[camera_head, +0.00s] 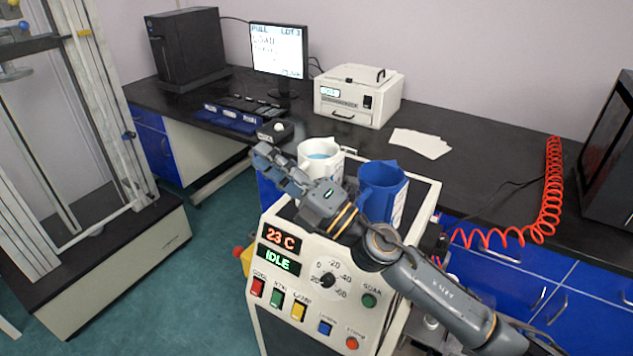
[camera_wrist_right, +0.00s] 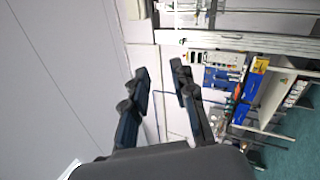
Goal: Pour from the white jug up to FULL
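The white jug (camera_head: 327,152) stands upright on top of the white machine (camera_head: 340,256), with blue liquid inside. A blue jug (camera_head: 383,184) stands just right of it, with a pale marked strip on its side. No FULL mark can be read on either jug, and the blue jug's contents cannot be seen. My right gripper (camera_head: 270,165) is in front and to the left of the white jug, hiding its lower part; contact cannot be told. In the right wrist view the same gripper (camera_wrist_right: 160,72) has its fingers apart with nothing between them. My left gripper is not in view.
The machine's panel reads 23 C and IDLE above several buttons. Behind is a black bench with a monitor (camera_head: 279,51), a white instrument (camera_head: 358,94) and papers (camera_head: 420,143). A red coiled hose (camera_head: 551,190) hangs at right. A tall frame (camera_head: 75,130) stands at left.

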